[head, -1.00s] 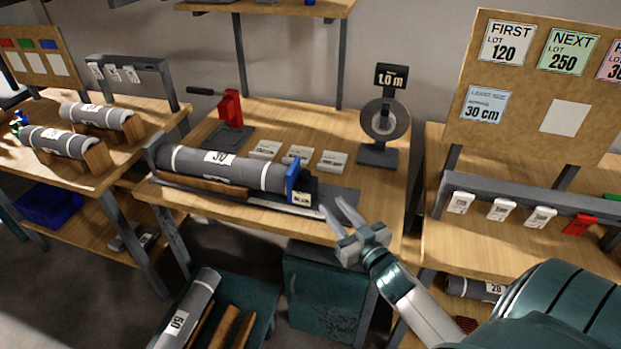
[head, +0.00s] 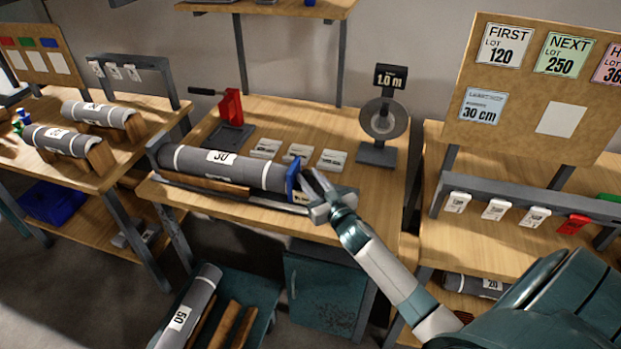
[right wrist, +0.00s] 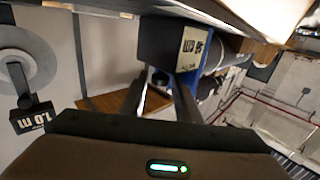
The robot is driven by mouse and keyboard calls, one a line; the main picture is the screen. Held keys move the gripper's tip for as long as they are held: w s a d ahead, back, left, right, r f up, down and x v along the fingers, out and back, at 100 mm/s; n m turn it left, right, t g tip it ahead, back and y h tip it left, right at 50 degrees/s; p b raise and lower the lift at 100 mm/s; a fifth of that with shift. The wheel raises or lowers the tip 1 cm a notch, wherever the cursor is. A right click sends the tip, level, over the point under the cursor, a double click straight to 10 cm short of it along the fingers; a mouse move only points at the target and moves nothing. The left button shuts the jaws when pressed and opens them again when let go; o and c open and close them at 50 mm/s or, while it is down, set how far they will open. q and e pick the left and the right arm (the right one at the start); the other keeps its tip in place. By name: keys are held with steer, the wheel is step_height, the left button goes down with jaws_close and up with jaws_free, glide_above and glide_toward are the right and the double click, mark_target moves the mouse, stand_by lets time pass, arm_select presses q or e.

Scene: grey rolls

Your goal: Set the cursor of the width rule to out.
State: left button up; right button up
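A grey roll (head: 220,164) with white bands and a label reading 30 lies on a wooden cradle on the middle bench. The blue cursor (head: 291,181) of the width rule stands at the roll's right end. Its dark block (right wrist: 168,40) with a cream label shows in the right wrist view, beside the blue plate (right wrist: 221,47). The grey rail (head: 347,192) runs along the bench's front edge. My right gripper (head: 313,184) is open at the cursor's right side, hiding part of its block. I cannot tell whether the fingers touch it. My left gripper is not in view.
White cards (head: 298,152) lie behind the roll. A dial stand (head: 382,120) reading 1.0 m stands right of the cursor. A board (head: 535,85) with lot cards rises at the right.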

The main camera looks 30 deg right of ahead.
jaws_close()
steer(key=s+d+p, duration=0.1)
steer(key=s+d, duration=0.5)
steer(key=s, duration=0.1)
steer(key=shift+p, duration=0.4)
jaws_free()
steer(key=shift+s, duration=0.1)
